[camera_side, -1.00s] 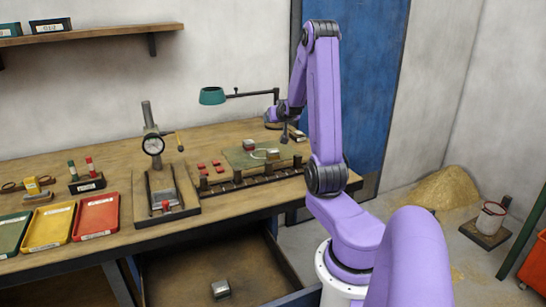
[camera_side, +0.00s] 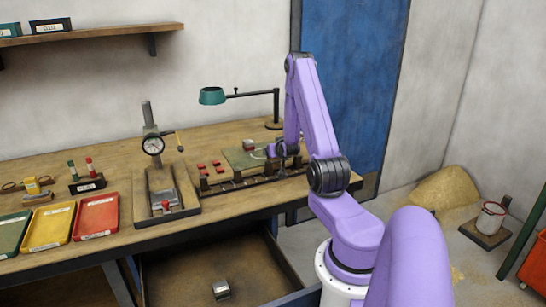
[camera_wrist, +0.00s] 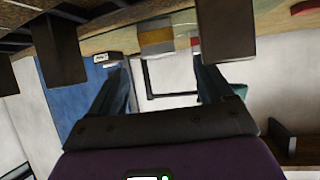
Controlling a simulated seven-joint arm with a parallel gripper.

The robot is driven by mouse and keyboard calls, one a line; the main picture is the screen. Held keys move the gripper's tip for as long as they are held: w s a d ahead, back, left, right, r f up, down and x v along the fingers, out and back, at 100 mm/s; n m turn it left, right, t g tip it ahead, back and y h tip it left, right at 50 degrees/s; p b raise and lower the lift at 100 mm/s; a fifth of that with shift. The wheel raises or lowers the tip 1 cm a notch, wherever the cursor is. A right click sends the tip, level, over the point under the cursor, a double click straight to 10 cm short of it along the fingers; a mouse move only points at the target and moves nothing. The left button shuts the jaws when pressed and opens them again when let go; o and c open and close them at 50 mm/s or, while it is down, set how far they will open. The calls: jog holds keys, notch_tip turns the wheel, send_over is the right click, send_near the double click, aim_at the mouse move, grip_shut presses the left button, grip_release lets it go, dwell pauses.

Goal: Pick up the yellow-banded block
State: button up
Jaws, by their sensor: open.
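The block with a yellow band (camera_wrist: 157,42) is grey and lies between my two dark fingers near the top of the wrist view. My gripper (camera_wrist: 143,46) is open, with a gap showing on both sides of the block. In the side view my gripper (camera_side: 281,151) is low over the right part of the bench, by the green mat (camera_side: 237,158). I cannot make out the yellow band in the side view; the arm hides that spot.
A grey block with some red (camera_side: 248,145) sits on the mat. A dark rail (camera_side: 250,180) runs along the front.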

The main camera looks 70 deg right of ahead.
jog(key=shift+x, duration=2.85)
jog(key=c, duration=1.5)
jog(key=shift+r, duration=0.1)
jog(key=shift+r, duration=0.1)
